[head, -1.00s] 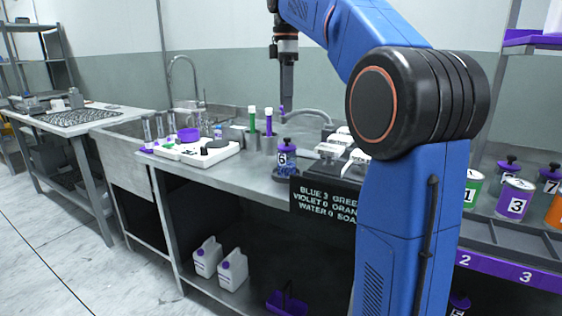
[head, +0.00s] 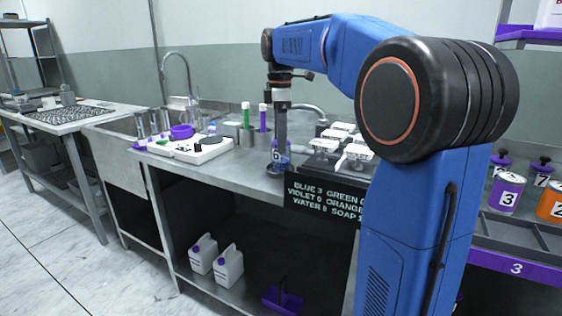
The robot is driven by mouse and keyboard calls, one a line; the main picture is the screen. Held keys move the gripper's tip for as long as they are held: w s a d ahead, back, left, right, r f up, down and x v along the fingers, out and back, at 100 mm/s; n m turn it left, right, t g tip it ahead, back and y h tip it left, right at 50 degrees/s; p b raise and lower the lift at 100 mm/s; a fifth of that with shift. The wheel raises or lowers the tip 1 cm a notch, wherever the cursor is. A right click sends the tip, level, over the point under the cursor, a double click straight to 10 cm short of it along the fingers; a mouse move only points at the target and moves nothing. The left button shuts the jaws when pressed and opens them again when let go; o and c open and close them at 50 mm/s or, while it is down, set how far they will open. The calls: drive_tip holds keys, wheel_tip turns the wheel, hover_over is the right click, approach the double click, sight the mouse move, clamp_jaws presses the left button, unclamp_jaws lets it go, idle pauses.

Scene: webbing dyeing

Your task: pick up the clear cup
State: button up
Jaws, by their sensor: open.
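I cannot pick out the clear cup with certainty. Several small greyish, clear-looking vessels (head: 154,123) stand at the left end of the steel bench, behind a white device, too small to tell apart.
White-topped equipment (head: 340,140) and a black sign (head: 322,199) are right of the jar. Numbered cans (head: 506,192) sit far right. The bench front is bare.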

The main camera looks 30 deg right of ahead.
sight(281, 158)
drive_tip(key=shift+s+d+f, duration=0.1)
drive_tip(key=shift+f, duration=2)
drive_tip(key=c, duration=1.3)
